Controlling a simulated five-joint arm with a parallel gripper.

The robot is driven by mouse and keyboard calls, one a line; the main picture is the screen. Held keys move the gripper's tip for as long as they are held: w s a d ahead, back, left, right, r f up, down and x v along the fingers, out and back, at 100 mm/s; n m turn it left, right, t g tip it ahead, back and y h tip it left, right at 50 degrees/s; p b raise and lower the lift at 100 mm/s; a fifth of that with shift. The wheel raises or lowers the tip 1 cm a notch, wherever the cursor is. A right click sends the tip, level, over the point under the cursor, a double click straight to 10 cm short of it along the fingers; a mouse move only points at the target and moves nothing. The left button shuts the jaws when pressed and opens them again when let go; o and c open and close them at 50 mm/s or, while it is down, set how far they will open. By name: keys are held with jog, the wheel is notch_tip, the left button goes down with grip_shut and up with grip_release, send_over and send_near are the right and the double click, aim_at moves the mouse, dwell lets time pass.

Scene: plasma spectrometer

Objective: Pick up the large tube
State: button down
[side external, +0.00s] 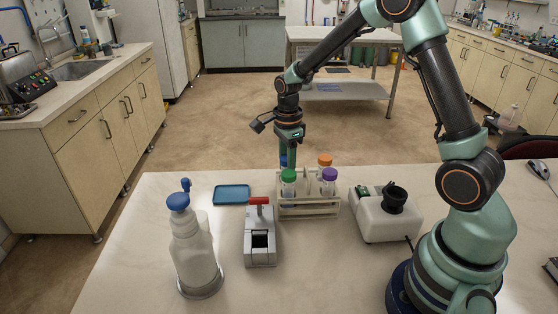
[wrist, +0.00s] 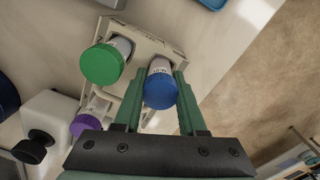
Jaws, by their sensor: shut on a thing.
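A light tube rack (side external: 310,211) holds several capped tubes on the table. They include a green-capped tube (side external: 288,177), an orange-capped tube (side external: 324,162) and a purple-capped tube (side external: 329,176). My gripper (side external: 285,158) points down at the rack's back left. In the wrist view, its fingers (wrist: 160,78) are shut on the blue-capped tube (wrist: 166,92), one on each side. The tube still appears to be in or just over its rack slot; its lower part is hidden. The green cap (wrist: 101,64) is left of the fingers, the purple cap (wrist: 84,125) lower left.
A white device with a black cup (side external: 388,215) stands right of the rack. A grey block with a red lever (side external: 260,240) and a white spray bottle (side external: 193,245) stand in front and left. A blue tray (side external: 232,194) lies left of the rack. The front middle of the table is clear.

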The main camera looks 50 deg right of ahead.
notch_tip(320, 180, up, 20)
dwell(0.6)
jog(key=shift+a+f, duration=0.1)
